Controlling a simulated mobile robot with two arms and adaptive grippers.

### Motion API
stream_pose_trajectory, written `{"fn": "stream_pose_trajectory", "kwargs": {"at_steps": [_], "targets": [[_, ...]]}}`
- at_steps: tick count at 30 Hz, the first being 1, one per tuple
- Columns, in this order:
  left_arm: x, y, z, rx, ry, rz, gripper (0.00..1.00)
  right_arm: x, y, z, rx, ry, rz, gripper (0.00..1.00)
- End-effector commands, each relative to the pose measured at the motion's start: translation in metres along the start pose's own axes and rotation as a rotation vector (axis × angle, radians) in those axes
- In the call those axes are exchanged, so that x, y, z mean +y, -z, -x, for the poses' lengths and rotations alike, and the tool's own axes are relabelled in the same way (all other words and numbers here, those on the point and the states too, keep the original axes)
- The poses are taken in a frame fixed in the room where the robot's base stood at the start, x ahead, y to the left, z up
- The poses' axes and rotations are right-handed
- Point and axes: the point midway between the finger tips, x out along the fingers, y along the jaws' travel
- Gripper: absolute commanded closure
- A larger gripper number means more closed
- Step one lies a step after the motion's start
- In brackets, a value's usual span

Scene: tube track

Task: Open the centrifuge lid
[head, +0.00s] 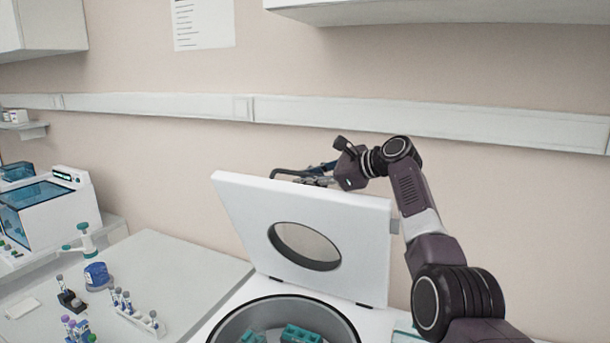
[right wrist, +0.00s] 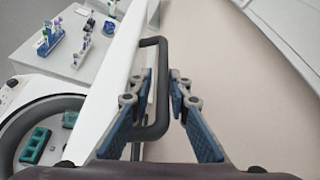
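The white centrifuge lid (head: 235,205) with a round window (head: 305,246) stands raised, tilted up from the grey round bowl (head: 232,318). My right gripper (head: 322,180) is at the lid's upper edge, on its far side. In the right wrist view, the dark loop handle (right wrist: 155,42) passes between the fingers of my right gripper (right wrist: 160,76). The fingers look apart, with small gaps beside the handle, so I see no firm grip. The lid also shows edge-on in that view (right wrist: 112,85). My left gripper is not in view.
Teal tube holders (head: 302,334) sit inside the bowl. A bench (head: 185,262) to the left carries tube racks (head: 140,316) and a blue-based device (head: 97,274). A white machine (head: 50,215) stands further left. The wall is close behind the lid.

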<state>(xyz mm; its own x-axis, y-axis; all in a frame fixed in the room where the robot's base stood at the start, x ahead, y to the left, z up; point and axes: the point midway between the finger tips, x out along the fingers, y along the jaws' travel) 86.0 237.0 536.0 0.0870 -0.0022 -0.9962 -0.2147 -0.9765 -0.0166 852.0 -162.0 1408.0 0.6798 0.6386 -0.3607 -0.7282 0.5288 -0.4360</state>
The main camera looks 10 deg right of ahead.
Motion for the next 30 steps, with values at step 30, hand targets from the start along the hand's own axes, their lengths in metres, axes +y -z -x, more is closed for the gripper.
{"fn": "stream_pose_trajectory", "kwargs": {"at_steps": [30], "targets": [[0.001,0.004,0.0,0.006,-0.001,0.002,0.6,-0.004,-0.001,0.104,-0.005,0.007,0.001,0.83]]}}
